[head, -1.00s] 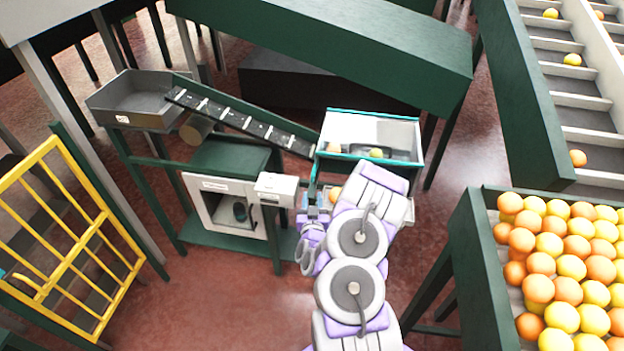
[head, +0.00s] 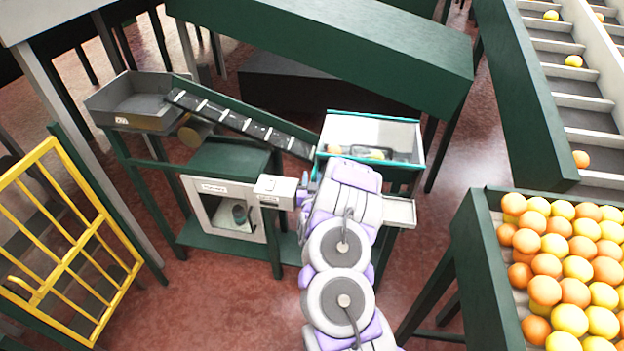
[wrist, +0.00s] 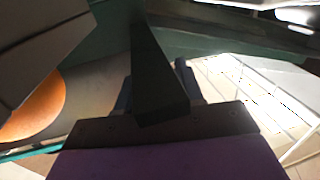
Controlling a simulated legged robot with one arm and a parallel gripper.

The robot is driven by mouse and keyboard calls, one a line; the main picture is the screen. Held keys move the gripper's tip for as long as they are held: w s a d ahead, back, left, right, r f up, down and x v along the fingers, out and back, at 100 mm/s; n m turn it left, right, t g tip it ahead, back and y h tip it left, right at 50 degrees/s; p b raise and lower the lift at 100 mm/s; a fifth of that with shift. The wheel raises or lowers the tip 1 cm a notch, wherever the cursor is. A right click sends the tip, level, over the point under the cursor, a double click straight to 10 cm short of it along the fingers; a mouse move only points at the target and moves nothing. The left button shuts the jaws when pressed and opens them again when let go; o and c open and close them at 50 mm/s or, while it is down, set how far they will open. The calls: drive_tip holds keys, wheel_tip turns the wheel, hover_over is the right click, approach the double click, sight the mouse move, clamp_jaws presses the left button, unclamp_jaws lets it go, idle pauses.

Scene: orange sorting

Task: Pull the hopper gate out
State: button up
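The hopper (head: 418,150) is a teal-rimmed box with a clear front and a few fruits inside, in the middle of the head view. A pale tray (head: 400,212) sticks out below its right side. I cannot make out the gate; my arm covers the hopper's lower front. My arm reaches up to the hopper, and my gripper's fingers are hidden behind it in the head view. In the wrist view, dark parts of my gripper (wrist: 160,75) fill the middle, and an orange (wrist: 38,108) shows close by at left. Whether the fingers are open or hold anything is unclear.
A dark cleated conveyor (head: 240,121) slopes from a grey bin (head: 135,105) towards the hopper. A white-fronted machine (head: 225,188) and a small white box (head: 275,188) stand left of my arm. A crate of oranges (head: 482,235) is at right, a yellow gate frame (head: 70,245) at left.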

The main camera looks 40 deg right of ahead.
drive_tip(key=shift+w+d, duration=0.25)
drive_tip(key=c, duration=0.6)
clamp_jaws()
drive_tip(key=shift+a, duration=0.1)
